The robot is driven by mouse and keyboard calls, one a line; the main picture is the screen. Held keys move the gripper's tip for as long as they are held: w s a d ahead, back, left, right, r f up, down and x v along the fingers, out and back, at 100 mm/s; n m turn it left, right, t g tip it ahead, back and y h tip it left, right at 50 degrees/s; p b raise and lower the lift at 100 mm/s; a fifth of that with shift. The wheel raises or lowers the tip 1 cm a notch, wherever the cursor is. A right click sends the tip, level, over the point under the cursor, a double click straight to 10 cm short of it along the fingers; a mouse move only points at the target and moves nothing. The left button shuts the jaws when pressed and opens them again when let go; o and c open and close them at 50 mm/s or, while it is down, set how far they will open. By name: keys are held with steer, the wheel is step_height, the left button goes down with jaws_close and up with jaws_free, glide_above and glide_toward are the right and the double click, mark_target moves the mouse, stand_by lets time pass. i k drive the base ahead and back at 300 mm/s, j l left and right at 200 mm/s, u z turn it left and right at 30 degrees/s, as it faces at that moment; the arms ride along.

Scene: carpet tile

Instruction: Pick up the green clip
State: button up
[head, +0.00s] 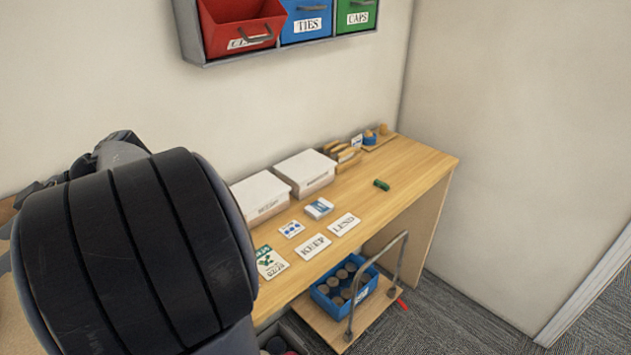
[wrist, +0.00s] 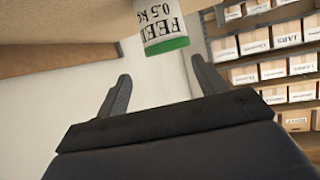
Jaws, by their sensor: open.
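The green clip (head: 381,185) lies on the wooden table, on the bare stretch towards its right end, in the head view. It is small and dark green. It does not show in the wrist view. My gripper (wrist: 160,85) is open and empty in the wrist view, with its two fingers apart. In the head view my arm fills the lower left and my gripper's fingers cannot be made out there. The clip is well to the right of my arm and apart from it.
Two white boxes (head: 303,172), cards (head: 313,246) and a blue-white pack (head: 319,208) stand or lie on the table (head: 420,165). A cart with a blue crate (head: 325,301) is below. Wall bins (head: 356,14) hang above. A labelled white container (wrist: 165,22) shows beyond my fingers.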

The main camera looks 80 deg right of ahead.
mark_target(381, 185)
steer(key=z, duration=3.1)
steer(key=i+l, duration=0.45)
steer(key=i+l+u, duration=0.15)
steer(key=i+l, duration=0.3)
steer(key=i, duration=0.2)
